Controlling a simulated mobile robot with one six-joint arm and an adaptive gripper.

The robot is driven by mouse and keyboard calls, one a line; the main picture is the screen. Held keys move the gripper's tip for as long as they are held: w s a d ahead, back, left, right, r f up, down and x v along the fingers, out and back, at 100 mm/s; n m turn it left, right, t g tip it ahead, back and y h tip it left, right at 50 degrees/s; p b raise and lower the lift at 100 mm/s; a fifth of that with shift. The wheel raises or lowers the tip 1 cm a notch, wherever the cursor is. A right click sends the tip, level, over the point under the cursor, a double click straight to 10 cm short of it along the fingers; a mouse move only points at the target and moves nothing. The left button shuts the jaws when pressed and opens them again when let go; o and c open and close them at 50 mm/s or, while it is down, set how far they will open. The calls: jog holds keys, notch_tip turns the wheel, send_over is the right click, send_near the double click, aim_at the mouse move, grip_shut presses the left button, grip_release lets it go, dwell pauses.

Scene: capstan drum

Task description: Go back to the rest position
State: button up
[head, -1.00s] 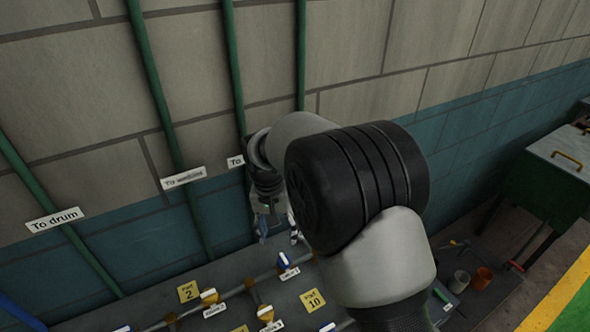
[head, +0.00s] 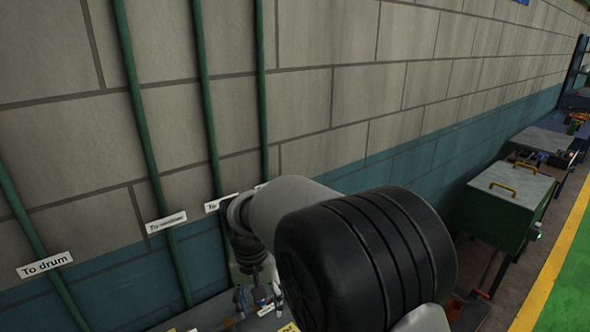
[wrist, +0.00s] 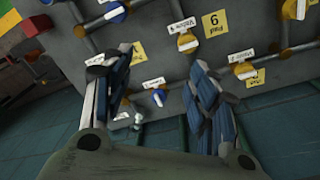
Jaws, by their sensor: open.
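My gripper (wrist: 160,95) is open in the wrist view, its two fingers apart with nothing between them. Beyond the fingers is a grey panel (wrist: 150,35) with pipes, blue-and-white and yellow valve handles, and yellow and white labels. A blue-and-white valve handle (wrist: 159,97) shows in the gap between the fingers, with clear distance to them hard to judge. In the head view my gripper (head: 250,300) is small at the bottom, partly hidden behind my arm, close to the panel. My arm fills the lower middle of that view.
Green pipes (head: 140,150) run up the block wall, with white labels such as "To drum" (head: 45,264). A green cabinet (head: 505,205) with a grey lid stands at right. A yellow floor line (head: 550,270) and green floor lie beyond it. The wall above my arm is clear.

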jog(key=s+d+r+t, duration=0.2)
jog(key=s+d+r, duration=0.8)
jog(key=d+r, duration=0.25)
jog(key=s+d+t, duration=0.1)
jog(key=s+d, duration=0.3)
jog(key=s, duration=0.3)
jog(key=s+d+t, duration=0.1)
jog(key=s+d, duration=0.4)
jog(key=s, duration=0.3)
jog(key=shift+s+f, duration=0.25)
jog(key=shift+d, duration=0.1)
